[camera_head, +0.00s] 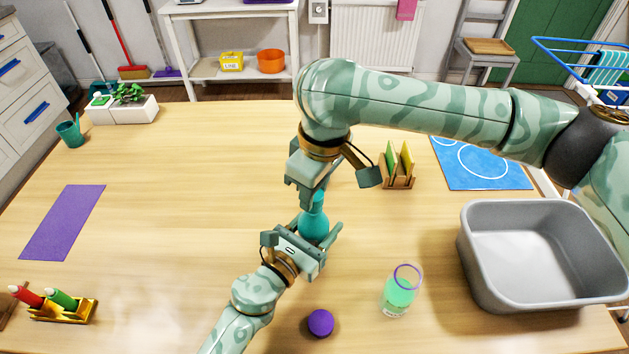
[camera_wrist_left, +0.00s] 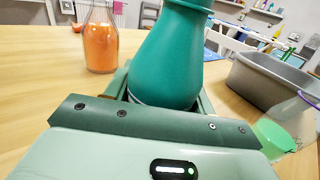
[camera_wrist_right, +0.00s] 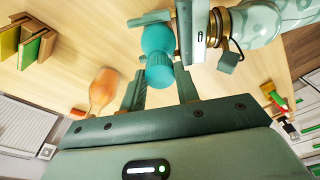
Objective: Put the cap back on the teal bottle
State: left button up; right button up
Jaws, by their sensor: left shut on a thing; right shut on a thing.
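The teal bottle (camera_head: 314,224) stands upright over the middle of the table. My left gripper (camera_head: 312,240) is shut around its body, and the bottle's wide lower part also shows in the left wrist view (camera_wrist_left: 168,60). My right gripper (camera_head: 317,192) is above the bottle, pointing down, shut on a ribbed teal cap (camera_wrist_right: 161,72). In the right wrist view the cap lines up with the bottle (camera_wrist_right: 157,40) at its neck. I cannot tell whether the cap is seated or only touching.
A clear bottle with green liquid (camera_head: 399,292) and a purple round thing (camera_head: 320,323) are in front. A grey tub (camera_head: 480,262) stands at right. A bottle with orange contents (camera_wrist_left: 100,42) stands beyond the teal bottle.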

jog(key=shift+f, duration=0.55)
dwell(0.5)
jog(key=m, duration=0.7)
jog(key=shift+a+t+h, duration=0.1)
jog(key=shift+t+h, duration=0.2)
jog(key=shift+h, duration=0.1)
jog(key=m, duration=0.6)
jog(key=shift+a+h, duration=0.1)
jog(key=shift+h, duration=0.3)
jog(key=m, duration=0.7)
jog(key=shift+w+h, duration=0.1)
jog(key=shift+h, duration=0.2)
jog(key=m, duration=0.4)
jog(key=m+g, duration=0.1)
jog(key=m, duration=0.3)
jog(key=shift+a+f+h, duration=0.1)
jog(key=shift+a+h, duration=0.05)
jog(key=shift+h, duration=0.15)
jog(key=shift+m, duration=0.6)
